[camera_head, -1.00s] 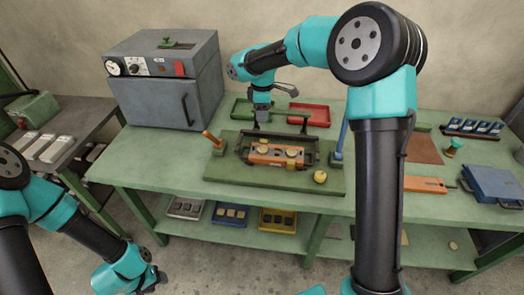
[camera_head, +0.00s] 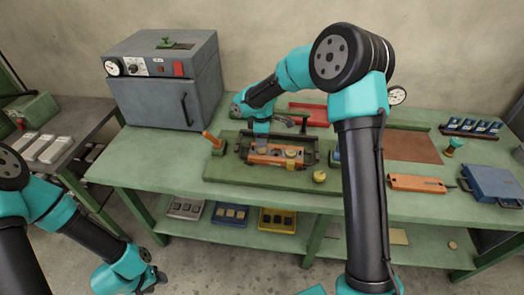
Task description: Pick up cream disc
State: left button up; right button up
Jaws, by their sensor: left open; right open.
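An orange block (camera_head: 272,159) sits in a dark frame on the green base plate (camera_head: 225,170) on the workbench. A small pale yellowish disc (camera_head: 291,153) shows on the right part of the block. The left part of the block, where another pale disc showed earlier, is mostly covered by my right gripper (camera_head: 261,148). My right gripper is open, pointing down just over or at that left part; contact cannot be told. My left gripper (camera_head: 152,280) is open and low at the left, in front of the bench and far from the block.
A yellow knob (camera_head: 319,176) stands on the plate's right side and an orange-handled lever (camera_head: 213,139) at its left. A grey oven (camera_head: 165,85) stands behind left. A red tray (camera_head: 308,114) lies behind the frame. An orange tool (camera_head: 418,183) and blue case (camera_head: 492,183) are right.

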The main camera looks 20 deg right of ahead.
aim_at(262, 149)
jog(key=shift+f, duration=0.1)
jog(key=shift+s+f, duration=0.1)
jog(key=shift+f, duration=2.45)
jog(key=shift+f, duration=0.1)
jog(key=shift+c, duration=0.4)
jog(key=c, duration=0.5)
